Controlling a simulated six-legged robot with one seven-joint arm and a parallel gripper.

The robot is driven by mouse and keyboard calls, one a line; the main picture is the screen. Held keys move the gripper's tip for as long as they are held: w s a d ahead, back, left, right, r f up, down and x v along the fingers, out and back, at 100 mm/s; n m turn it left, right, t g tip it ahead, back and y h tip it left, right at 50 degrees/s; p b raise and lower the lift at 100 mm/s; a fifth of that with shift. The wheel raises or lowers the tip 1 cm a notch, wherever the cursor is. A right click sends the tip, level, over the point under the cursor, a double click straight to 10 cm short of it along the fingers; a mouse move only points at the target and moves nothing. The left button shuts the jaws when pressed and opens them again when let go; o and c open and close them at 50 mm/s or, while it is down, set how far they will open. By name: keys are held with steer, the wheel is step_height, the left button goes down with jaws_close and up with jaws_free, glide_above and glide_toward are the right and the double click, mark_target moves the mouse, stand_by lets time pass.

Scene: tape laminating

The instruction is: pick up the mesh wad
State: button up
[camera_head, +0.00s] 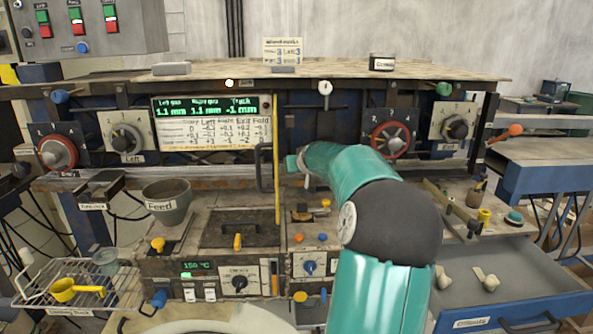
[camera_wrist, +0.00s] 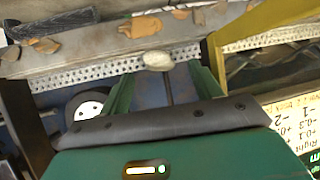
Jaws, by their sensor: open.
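I cannot pick out the mesh wad for certain in either view. In the wrist view, a pale rounded lump (camera_wrist: 158,60) shows between my fingertips, with a thin dark rod below it; I cannot tell whether it is the wad or a knob. A dark grey, rough-textured piece (camera_wrist: 52,22) lies at the upper left of that view, apart from the fingers. My gripper (camera_wrist: 160,72) is open, with its green fingers spread and nothing clearly between the pads. In the head view, my arm hides most of the gripper, which is at the machine's front.
Brown scraps (camera_wrist: 140,25) lie on a ledge above a perforated strip (camera_wrist: 110,70). The machine carries a green display (camera_head: 205,106) and dials. A grey Feed bowl (camera_head: 167,203) and a wire rack (camera_head: 75,283) stand left; an open drawer (camera_head: 530,278) is at the lower right.

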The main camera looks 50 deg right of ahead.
steer(key=shift+x, duration=1.4)
steer(key=c, duration=1)
steer(key=shift+c, duration=0.2)
